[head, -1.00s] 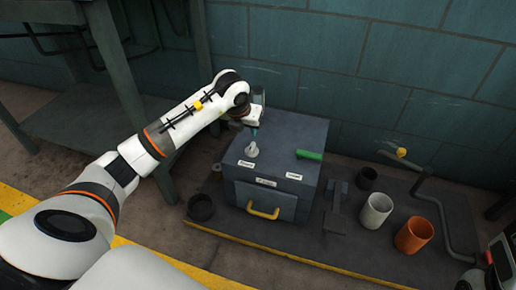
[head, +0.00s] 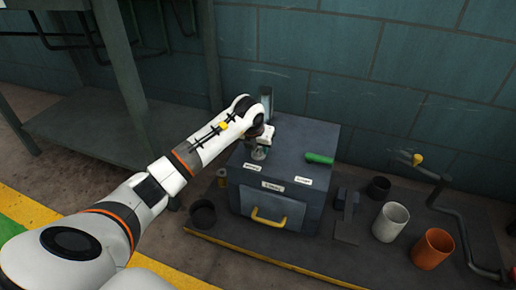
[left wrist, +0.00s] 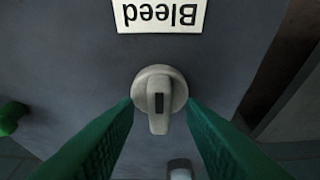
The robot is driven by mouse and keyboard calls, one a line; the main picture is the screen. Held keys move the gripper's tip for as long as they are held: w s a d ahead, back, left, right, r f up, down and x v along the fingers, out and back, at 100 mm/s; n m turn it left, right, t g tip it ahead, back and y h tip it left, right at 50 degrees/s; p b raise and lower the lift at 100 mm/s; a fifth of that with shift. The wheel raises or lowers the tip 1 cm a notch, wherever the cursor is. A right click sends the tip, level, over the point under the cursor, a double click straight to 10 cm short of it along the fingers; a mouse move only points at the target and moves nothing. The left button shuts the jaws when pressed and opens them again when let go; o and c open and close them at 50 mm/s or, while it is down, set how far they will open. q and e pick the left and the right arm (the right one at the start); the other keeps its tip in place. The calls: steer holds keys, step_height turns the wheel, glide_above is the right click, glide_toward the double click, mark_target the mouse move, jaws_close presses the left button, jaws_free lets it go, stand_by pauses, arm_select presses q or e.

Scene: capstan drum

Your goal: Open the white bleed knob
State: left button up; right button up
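The white bleed knob (left wrist: 154,82) is in the middle of the left wrist view, on the dark grey box top beside an upside-down "Bleed" label (left wrist: 158,14). Its pointer lug points down in that view, away from the label. My left gripper (left wrist: 160,103) is open, with one green finger on each side of the knob. The fingertips are close to its rim; I cannot tell if they touch. In the head view my left gripper (head: 259,148) reaches down to the box (head: 325,133) and mostly hides the knob. My right gripper is not in view.
A green handle (head: 319,158) lies right of the knob on the box. A yellow pull handle (head: 268,221) is on the box front. A white cup (head: 391,222), an orange cup (head: 433,249) and a crank with a yellow knob (head: 417,160) stand to the right.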

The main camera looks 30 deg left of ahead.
arm_select(q)
steer(key=shift+c, duration=0.4)
jaws_close()
